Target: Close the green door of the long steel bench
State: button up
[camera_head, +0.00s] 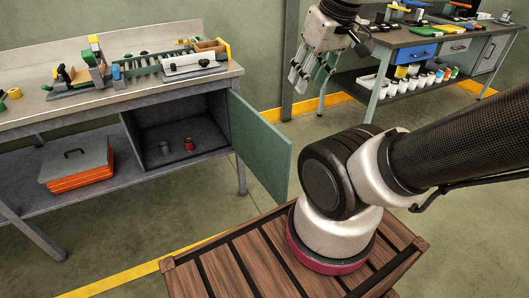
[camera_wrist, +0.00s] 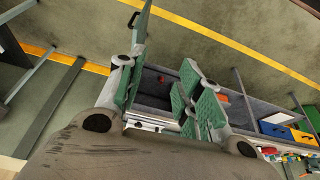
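The long steel bench (camera_head: 80,116) stands at the left in the head view, with an open compartment (camera_head: 150,135) under its right end. Its green door (camera_head: 262,145) hangs at the compartment's right side, swung wide outward. In the wrist view a narrow green panel with a dark handle, seemingly this door (camera_wrist: 143,28), shows at the top. My gripper (camera_head: 312,76) is up at the top middle of the head view, right of and above the door in the picture. In the wrist view my gripper (camera_wrist: 158,88) has its green-padded fingers apart, with nothing between them. I see no contact with the door.
Two small cans, one red (camera_head: 189,144), stand inside the compartment. An orange case (camera_head: 77,165) lies on the lower shelf. Tools cover the bench top. A second bench (camera_head: 425,40) with drawers stands at the back right. Open floor (camera_head: 215,205) lies before the door.

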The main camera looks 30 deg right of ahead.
aim_at(267, 152)
jog(key=l+u, duration=0.1)
jog(key=l, duration=0.3)
jog(key=k+l+u, duration=0.15)
jog(key=l, duration=0.3)
jog(key=l+u, duration=0.1)
jog(key=l, duration=0.3)
jog(key=k+l+u, duration=0.1)
jog(key=l, duration=0.3)
jog(key=k+l+u, duration=0.1)
jog(key=l, duration=0.3)
jog(key=k+l+u, duration=0.15)
jog(key=l, duration=0.25)
jog(key=k+l+u, duration=0.1)
jog(key=l, duration=0.3)
jog(key=k+l+u, duration=0.1)
jog(key=l, duration=0.25)
jog(key=i+l+u, duration=0.2)
jog(key=j, duration=0.1)
